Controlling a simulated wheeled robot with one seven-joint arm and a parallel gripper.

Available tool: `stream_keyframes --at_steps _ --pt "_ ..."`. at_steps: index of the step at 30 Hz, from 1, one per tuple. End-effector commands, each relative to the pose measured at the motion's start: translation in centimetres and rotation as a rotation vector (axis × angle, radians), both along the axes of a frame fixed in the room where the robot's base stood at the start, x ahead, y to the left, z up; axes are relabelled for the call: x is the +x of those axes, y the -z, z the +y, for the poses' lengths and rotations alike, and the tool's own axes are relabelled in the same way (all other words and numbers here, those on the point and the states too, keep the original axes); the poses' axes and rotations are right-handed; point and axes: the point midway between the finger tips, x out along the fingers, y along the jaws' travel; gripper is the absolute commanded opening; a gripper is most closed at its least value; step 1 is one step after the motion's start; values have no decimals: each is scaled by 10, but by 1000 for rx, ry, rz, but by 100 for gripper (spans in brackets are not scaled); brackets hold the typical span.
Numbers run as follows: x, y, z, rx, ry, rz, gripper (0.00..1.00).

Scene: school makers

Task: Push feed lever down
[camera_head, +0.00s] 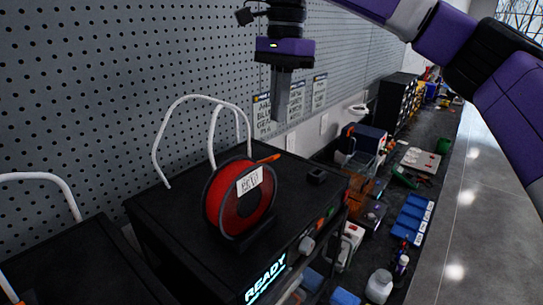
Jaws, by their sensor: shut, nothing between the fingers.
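A black machine (175,222) with a glowing READY sign on its front stands at the lower middle. A red filament spool (228,205) with a white label stands upright on its top. An orange lever-like piece (268,158) shows just behind the spool's right edge; it looks like the feed lever, but its lower part is hidden by the spool. My gripper (280,118) is shut and empty, pointing down. In the picture it is above and slightly right of the orange piece, apart from it.
White tube arches (190,98) rise behind the spool. A small black block (316,176) sits on the machine's top at right. A grey pegboard (80,95) stands behind. Blue bins (411,217) and tools crowd the bench to the right.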

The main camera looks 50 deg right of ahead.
Motion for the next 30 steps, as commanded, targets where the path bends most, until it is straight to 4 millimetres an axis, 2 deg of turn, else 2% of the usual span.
stream_keyframes --at_steps 11,17,24,30 --pt "0 8 1 2 0 -1 0" --pt "1 27 3 4 0 -2 0" --pt "1 58 6 4 0 -2 0" --pt "1 70 8 3 1 -2 0"
